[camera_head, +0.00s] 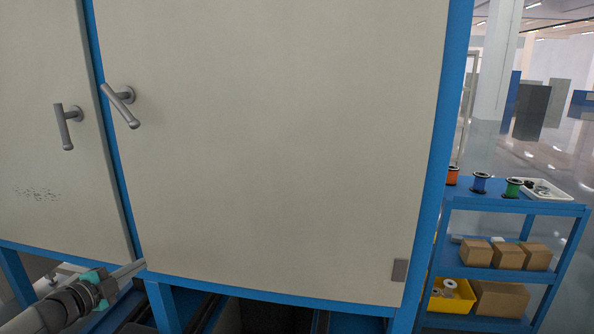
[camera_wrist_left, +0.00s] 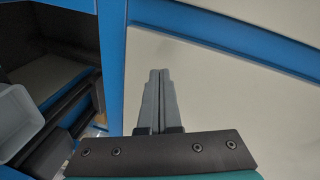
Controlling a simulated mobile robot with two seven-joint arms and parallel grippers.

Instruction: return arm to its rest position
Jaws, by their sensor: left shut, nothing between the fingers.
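My left gripper (camera_head: 138,265) shows at the lower left of the head view, with its arm coming in from the left edge. Its fingers point right, near the lower blue frame of the cabinet. In the left wrist view the two grey fingers (camera_wrist_left: 158,85) lie together, shut and empty, in front of a pale panel. My right gripper is not in view.
A large pale cabinet door (camera_head: 270,140) fills the middle, with a tilted grey handle (camera_head: 120,105). A second handle (camera_head: 66,125) is on the left door. A blue cart (camera_head: 550,208) with spools and boxes stands at right. Open floor lies beyond it.

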